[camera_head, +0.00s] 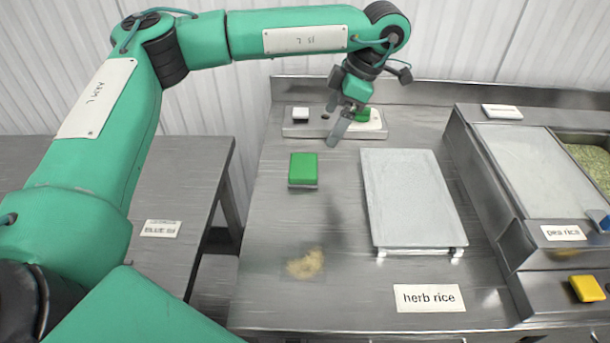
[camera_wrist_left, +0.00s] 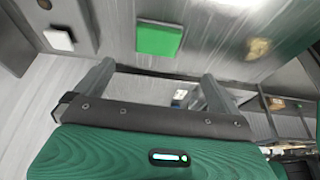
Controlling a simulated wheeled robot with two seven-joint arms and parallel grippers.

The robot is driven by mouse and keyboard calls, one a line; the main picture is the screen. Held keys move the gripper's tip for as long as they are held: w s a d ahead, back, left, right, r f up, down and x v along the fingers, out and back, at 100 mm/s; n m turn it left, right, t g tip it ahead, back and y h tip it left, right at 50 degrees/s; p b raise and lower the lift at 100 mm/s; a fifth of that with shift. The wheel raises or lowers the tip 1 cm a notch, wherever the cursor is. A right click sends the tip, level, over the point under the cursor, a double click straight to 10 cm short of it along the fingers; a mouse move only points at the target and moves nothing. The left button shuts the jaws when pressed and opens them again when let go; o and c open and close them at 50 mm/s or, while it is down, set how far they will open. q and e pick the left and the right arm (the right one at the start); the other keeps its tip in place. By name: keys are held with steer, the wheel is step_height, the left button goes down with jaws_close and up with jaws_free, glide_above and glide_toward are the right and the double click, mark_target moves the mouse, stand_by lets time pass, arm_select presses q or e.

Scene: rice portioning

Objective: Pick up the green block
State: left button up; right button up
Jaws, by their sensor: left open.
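A green block (camera_head: 303,168) with a pale lower edge lies on the steel table, left of the grey flat tray. A green block (camera_wrist_left: 159,38) also shows in the left wrist view, beyond the fingers. My left gripper (camera_head: 337,122) is open and empty, above the back of the table, behind and to the right of the block and apart from it. Its two fingers (camera_wrist_left: 157,72) stand wide apart in the left wrist view. Another green piece (camera_head: 362,115) sits on the pale holder at the back, partly hidden by the gripper. My right gripper is not seen.
The pale holder (camera_head: 300,131) also carries a white block (camera_head: 300,114). The grey tray (camera_head: 405,190) stands right of the green block. A beige patch (camera_head: 306,264) lies nearer. Rice bins (camera_head: 535,170) and a yellow block (camera_head: 586,289) are at the right. Table around the green block is clear.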

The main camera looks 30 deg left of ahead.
arm_select(q)
steer(key=p, duration=0.1)
glide_above(303, 165)
steer(key=w+d, duration=0.1)
steer(key=d, duration=0.1)
steer(key=f, duration=0.7)
steer(key=shift+w+d+f, duration=0.2)
steer(key=p+x, duration=0.1)
steer(key=x, duration=0.3)
steer(key=shift+a+f, duration=0.1)
steer(key=shift+s+a+f, duration=0.15)
steer(key=shift+f, duration=0.45)
steer(key=c, duration=0.9)
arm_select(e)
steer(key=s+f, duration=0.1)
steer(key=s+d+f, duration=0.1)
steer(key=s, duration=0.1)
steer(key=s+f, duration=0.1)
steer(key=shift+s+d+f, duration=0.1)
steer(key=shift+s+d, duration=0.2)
